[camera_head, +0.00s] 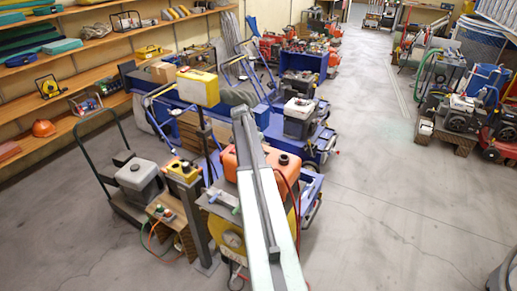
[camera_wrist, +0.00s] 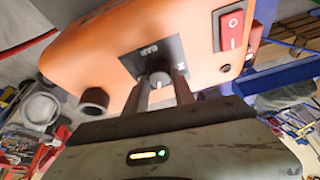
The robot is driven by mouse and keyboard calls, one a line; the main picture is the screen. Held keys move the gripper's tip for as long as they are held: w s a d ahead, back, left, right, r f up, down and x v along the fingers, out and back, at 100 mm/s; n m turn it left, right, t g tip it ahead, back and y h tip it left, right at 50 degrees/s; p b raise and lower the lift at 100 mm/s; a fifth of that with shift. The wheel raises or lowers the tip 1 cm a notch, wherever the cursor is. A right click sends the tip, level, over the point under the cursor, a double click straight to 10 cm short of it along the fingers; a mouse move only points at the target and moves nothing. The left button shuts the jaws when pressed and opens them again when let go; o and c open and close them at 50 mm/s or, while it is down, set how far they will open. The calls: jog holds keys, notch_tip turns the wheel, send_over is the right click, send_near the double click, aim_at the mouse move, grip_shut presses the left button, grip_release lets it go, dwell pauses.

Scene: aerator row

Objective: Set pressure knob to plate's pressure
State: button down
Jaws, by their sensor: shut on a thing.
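The pressure knob (camera_wrist: 160,79) is a small round grey knob with a pale pointer line. It sits on a black plate (camera_wrist: 140,55) marked BAR, on the front of an orange housing (camera_wrist: 105,45). My gripper (camera_wrist: 161,88) has a dark finger on each side of the knob and is shut on it. The pointer line points roughly down in the wrist view. The scale around the knob is too small or covered to read. In the head view the orange housing (camera_head: 229,163) shows beside my arm, which hides the knob and gripper.
A red rocker switch (camera_wrist: 231,28) is right of the knob, and a black round fitting (camera_wrist: 93,98) is to its left. A dial gauge (camera_head: 233,240) is on the yellow front below. A post with a yellow box (camera_head: 185,170) stands close left. Open floor (camera_head: 380,200) lies right.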

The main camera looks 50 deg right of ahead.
jog(key=m, duration=0.1)
jog(key=m+g, duration=0.1)
jog(key=m, duration=0.1)
jog(key=m+g, duration=0.1)
jog(key=m, duration=0.1)
jog(key=shift+w+a+y, duration=0.15)
jog(key=shift+w+y, duration=0.15)
jog(key=shift+w, duration=0.05)
jog(key=shift+w+m+g+y, duration=0.15)
jog(key=shift+m+g, duration=0.25)
jog(key=shift+m, duration=0.85)
jog(key=shift+s+m+g+y, duration=0.1)
jog(key=shift+m+g+y, duration=0.25)
jog(key=shift+m, duration=0.9)
jog(key=c, duration=1)
grip_release()
jog(key=shift+w, duration=0.1)
jog(key=shift+c, duration=0.2)
jog(key=p+v, duration=0.7)
jog(key=shift+r, duration=0.35)
jog(key=shift+w, duration=0.1)
